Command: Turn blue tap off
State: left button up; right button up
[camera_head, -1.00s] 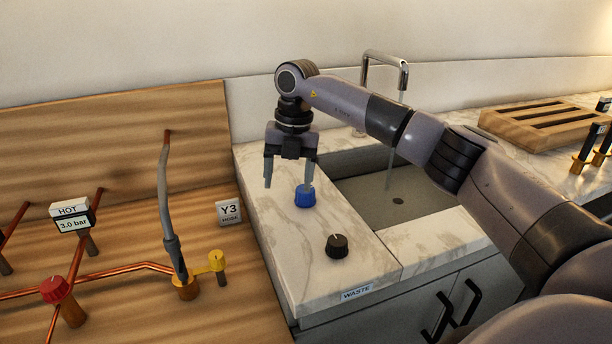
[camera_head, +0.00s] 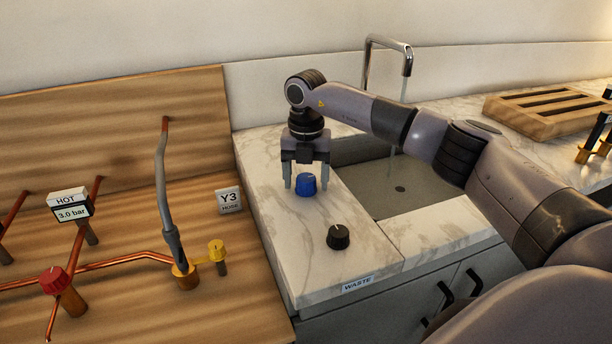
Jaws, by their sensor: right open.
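The blue tap (camera_head: 306,185) is a round knob with a light mark, set on the marble counter left of the sink. My right gripper (camera_head: 306,184) points down over it, open, with one finger on each side of the knob. I cannot tell whether the fingers touch it. The chrome faucet (camera_head: 387,58) stands behind the sink, and a thin stream seems to fall from its spout into the basin. My left gripper is not in view.
A black knob (camera_head: 338,237) stands on the counter in front of the blue one, above a WASTE label (camera_head: 357,284). The sink basin (camera_head: 410,198) is to the right. At left are a red valve (camera_head: 54,281), a yellow valve (camera_head: 217,250) and a grey hose (camera_head: 163,200).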

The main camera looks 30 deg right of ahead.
jog(key=c, duration=1.1)
jog(key=shift+o, duration=0.2)
jog(key=n+p, duration=0.1)
jog(key=n, duration=0.3)
jog(key=shift+r, duration=0.1)
jog(key=n+p, duration=0.1)
jog(key=n, duration=0.8)
jog(key=shift+d, duration=0.1)
jog(key=shift+n, duration=2.5)
